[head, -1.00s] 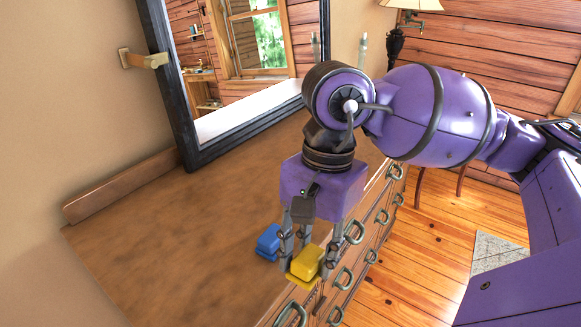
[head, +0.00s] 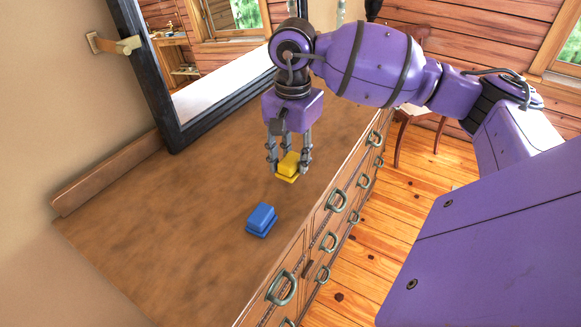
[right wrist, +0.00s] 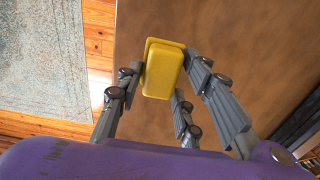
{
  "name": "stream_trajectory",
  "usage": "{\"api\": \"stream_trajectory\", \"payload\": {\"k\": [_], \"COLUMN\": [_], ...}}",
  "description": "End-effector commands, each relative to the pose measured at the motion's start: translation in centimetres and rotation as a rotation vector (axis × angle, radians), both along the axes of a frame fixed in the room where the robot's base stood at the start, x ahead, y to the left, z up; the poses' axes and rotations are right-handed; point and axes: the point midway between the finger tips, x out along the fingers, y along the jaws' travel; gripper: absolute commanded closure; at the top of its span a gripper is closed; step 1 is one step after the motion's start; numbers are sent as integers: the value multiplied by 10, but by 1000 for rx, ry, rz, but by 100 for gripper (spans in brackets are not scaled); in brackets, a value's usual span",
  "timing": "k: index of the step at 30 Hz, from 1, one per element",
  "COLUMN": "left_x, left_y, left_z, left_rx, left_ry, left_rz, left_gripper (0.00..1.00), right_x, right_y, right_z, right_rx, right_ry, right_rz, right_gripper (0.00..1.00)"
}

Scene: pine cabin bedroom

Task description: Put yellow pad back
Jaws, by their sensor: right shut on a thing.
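The yellow pad (head: 288,166) is between the fingers of my right gripper (head: 288,160), which is shut on it. It looks held over the dresser top (head: 170,225); the exact gap below it is hard to tell. In the right wrist view the yellow pad (right wrist: 163,69) sits between the fingertips, with the dresser's edge to its left. A blue pad (head: 262,219) rests on the dresser top, nearer the camera than the yellow one and apart from it. My left gripper is in neither view.
A dark-framed mirror (head: 160,85) stands at the back of the dresser against the wall. Drawer handles (head: 337,200) line the dresser's front, with plank floor (head: 385,230) to the right. The dresser top left of the blue pad is bare.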

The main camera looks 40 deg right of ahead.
Motion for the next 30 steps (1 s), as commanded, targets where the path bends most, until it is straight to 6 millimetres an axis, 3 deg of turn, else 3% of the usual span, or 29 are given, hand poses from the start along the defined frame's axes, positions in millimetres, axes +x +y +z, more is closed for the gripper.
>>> {"api": "stream_trajectory", "payload": {"k": [8, 15, 25, 26, 30], "left_x": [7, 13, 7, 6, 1], "left_y": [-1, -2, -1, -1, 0], "left_z": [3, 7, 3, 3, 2], "left_rx": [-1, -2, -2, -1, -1], "left_ry": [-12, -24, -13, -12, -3], "left_rz": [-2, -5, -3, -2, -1], "left_gripper": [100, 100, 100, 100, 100], "right_x": [13, 15, 16, 16, 16], "right_y": [-5, -6, -6, -6, -6], "right_z": [-17, -49, -53, -54, -53], "right_rx": [1, 0, -1, -1, -1], "right_ry": [0, 1, 0, 0, -1], "right_rz": [-2, -1, 0, 0, 0], "right_gripper": [90, 90, 90, 64, 47]}}
